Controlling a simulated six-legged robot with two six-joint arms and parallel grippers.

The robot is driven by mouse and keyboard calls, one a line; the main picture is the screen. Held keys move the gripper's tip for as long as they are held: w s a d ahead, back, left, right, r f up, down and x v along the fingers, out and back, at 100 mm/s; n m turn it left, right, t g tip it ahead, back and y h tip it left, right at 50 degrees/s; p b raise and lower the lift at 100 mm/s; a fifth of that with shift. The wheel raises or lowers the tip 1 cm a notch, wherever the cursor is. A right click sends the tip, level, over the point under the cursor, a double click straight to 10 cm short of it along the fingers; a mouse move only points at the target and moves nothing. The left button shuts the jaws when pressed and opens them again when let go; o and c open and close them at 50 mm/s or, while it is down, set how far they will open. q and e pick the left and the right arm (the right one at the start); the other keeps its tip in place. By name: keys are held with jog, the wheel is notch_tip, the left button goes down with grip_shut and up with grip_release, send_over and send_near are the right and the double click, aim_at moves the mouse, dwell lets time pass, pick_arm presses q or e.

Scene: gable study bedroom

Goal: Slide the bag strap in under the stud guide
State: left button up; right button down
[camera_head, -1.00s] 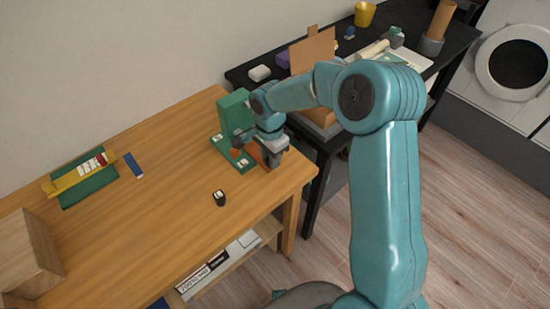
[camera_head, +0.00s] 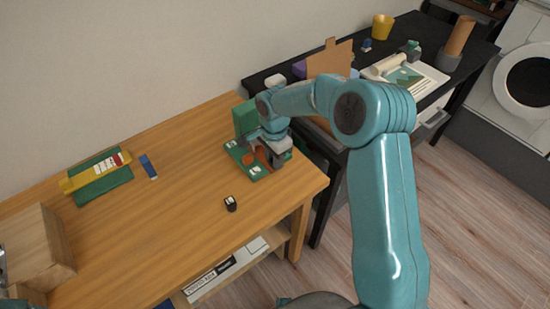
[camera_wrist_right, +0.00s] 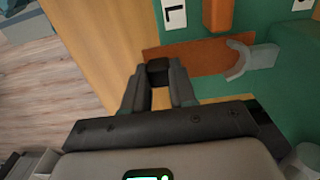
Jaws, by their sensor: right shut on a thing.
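The bag strap (camera_wrist_right: 195,58) is a flat orange-brown strip in the right wrist view. It lies along the green board (camera_wrist_right: 288,85), its right end at a curved grey hook-like part (camera_wrist_right: 252,62), perhaps the stud guide. The hook overlaps the strap's end in the picture; I cannot tell if the strap is under it. My right gripper (camera_wrist_right: 160,76) is shut on the strap's left end, with a dark piece between its fingertips. In the head view my right gripper (camera_head: 278,158) is over the board's right part. A grey sliver at the left edge may be my left gripper (camera_head: 2,265).
An upright green block (camera_head: 245,118) stands behind the board. A small black object (camera_head: 231,204) lies in front on the wooden table (camera_head: 165,220). A blue bar (camera_head: 148,167), a yellow-and-green item (camera_head: 95,176) and a wooden box (camera_head: 38,247) are to the left.

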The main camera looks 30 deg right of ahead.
jog(key=shift+w, duration=0.1)
dwell(0.7)
jog(key=c, duration=0.8)
grip_release()
jog(key=shift+c, duration=0.2)
jog(key=shift+r, duration=0.1)
